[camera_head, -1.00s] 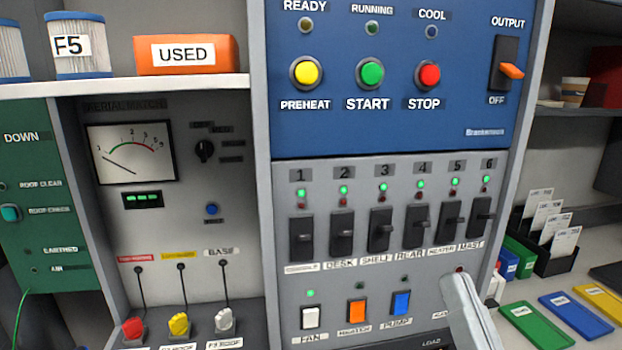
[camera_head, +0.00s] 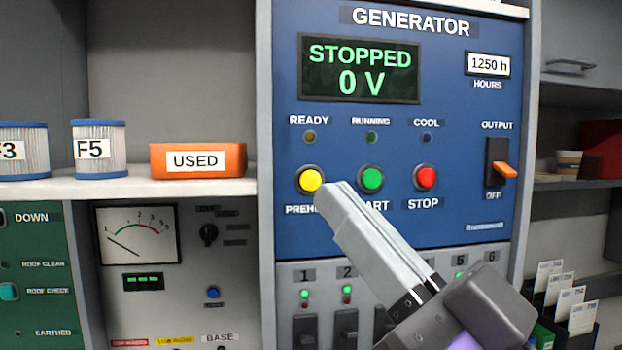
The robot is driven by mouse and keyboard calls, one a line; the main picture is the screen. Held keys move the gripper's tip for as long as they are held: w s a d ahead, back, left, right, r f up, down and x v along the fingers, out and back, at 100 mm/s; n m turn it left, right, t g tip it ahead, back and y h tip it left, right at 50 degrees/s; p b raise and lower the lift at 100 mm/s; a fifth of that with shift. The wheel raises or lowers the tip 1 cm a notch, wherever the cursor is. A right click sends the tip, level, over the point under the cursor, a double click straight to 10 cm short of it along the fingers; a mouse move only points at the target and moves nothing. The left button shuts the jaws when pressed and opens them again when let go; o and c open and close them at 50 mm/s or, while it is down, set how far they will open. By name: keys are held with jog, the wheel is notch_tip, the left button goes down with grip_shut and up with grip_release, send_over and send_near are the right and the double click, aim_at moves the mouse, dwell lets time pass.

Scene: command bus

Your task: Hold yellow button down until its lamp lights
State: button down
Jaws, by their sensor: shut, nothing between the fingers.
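The yellow PREHEAT button (camera_head: 311,180) sits at the left of the button row on the blue generator panel (camera_head: 440,225). Its READY lamp (camera_head: 309,137) above it looks dark. My gripper (camera_head: 328,192) is shut and empty. It reaches up from the lower right, with its tips just below and right of the yellow button in the picture. The tips hide part of the PREHEAT and START labels. I cannot tell whether they touch the panel. The display (camera_head: 360,70) reads STOPPED, 0 V.
The green START button (camera_head: 371,179) and red STOP button (camera_head: 425,177) are to the right. An orange OUTPUT lever (camera_head: 503,171) is further right at OFF. A shelf (camera_head: 130,189) at left holds filters and an orange USED box (camera_head: 198,160). Breaker switches (camera_head: 306,331) are below.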

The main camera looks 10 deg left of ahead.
aim_at(310, 180)
jog(key=w+a+b, duration=0.2)
jog(key=w, duration=0.6)
jog(key=shift+w+a, duration=0.2)
jog(key=shift+w, duration=0.05)
jog(key=shift+w, duration=0.1)
dwell(2.2)
jog(key=shift+w+a, duration=0.1)
jog(key=shift+w, duration=0.2)
jog(key=shift+w+a+b, duration=0.1)
jog(key=shift+w+b, duration=0.25)
jog(key=shift+b, duration=0.1)
dwell(3.9)
